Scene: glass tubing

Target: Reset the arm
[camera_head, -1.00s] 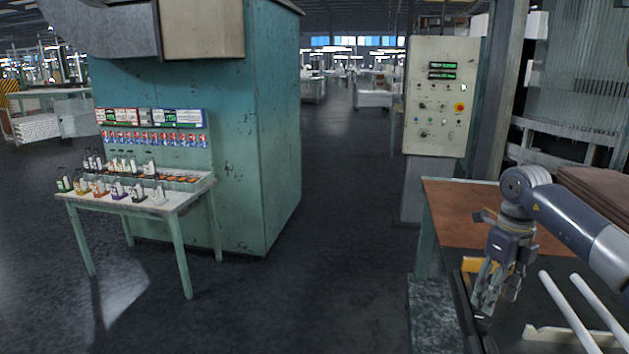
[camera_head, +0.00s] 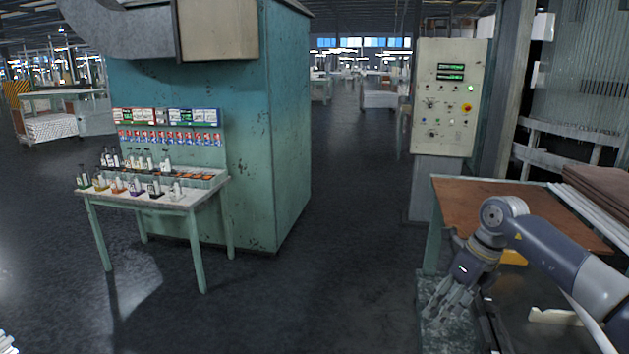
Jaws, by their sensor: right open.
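My right arm reaches in from the right edge. My right gripper (camera_head: 449,301) hangs with its fingers pointing down and to the left, over the left edge of the workbench. Its fingers are apart, and I see nothing between them. The workbench has a brown top (camera_head: 520,208) behind the gripper and a dark area below it. My left gripper is not in view.
White tubes (camera_head: 597,211) lie along the bench's right side, and a pale piece (camera_head: 555,316) lies at its front. A control panel (camera_head: 443,97) stands behind the bench. A small table (camera_head: 150,199) with several bottles stands left. The middle floor is clear.

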